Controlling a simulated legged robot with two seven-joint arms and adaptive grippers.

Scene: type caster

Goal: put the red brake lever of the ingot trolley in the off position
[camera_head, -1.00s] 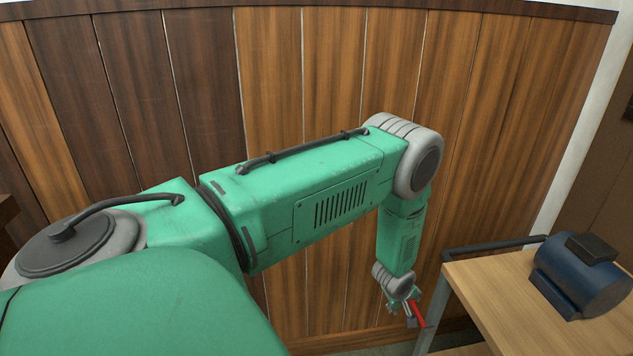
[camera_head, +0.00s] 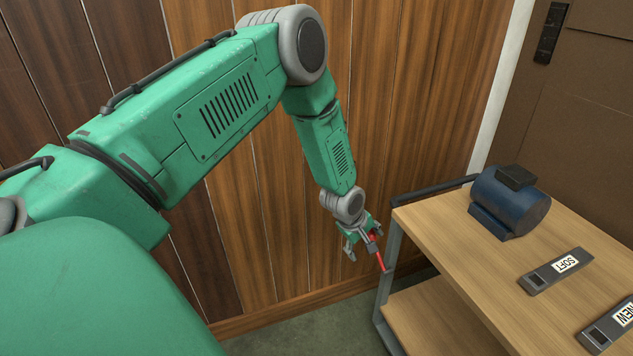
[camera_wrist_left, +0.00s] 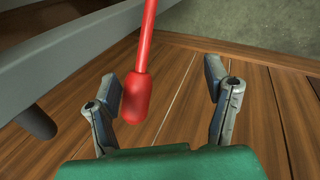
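The red brake lever (camera_head: 380,257) is by the near left corner post of the trolley (camera_head: 430,230), below its wooden top. In the left wrist view its rounded red grip (camera_wrist_left: 138,98) hangs from a thin red rod, close to the left-hand finger. My left gripper (camera_head: 362,244) is at the lever, beside the trolley post. In the left wrist view the gripper (camera_wrist_left: 165,95) has its two fingers spread, with the grip's end between them, clear of the right-hand finger. Whether it touches the left-hand finger I cannot tell. My right gripper is not in view.
A blue motor-like block (camera_head: 510,202) and grey bars labelled SOFT (camera_head: 556,271) and NEW (camera_head: 610,328) lie on the trolley top. A dark handle bar (camera_head: 435,190) runs along its far left side. The wood-panelled wall (camera_head: 270,220) stands close behind my arm.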

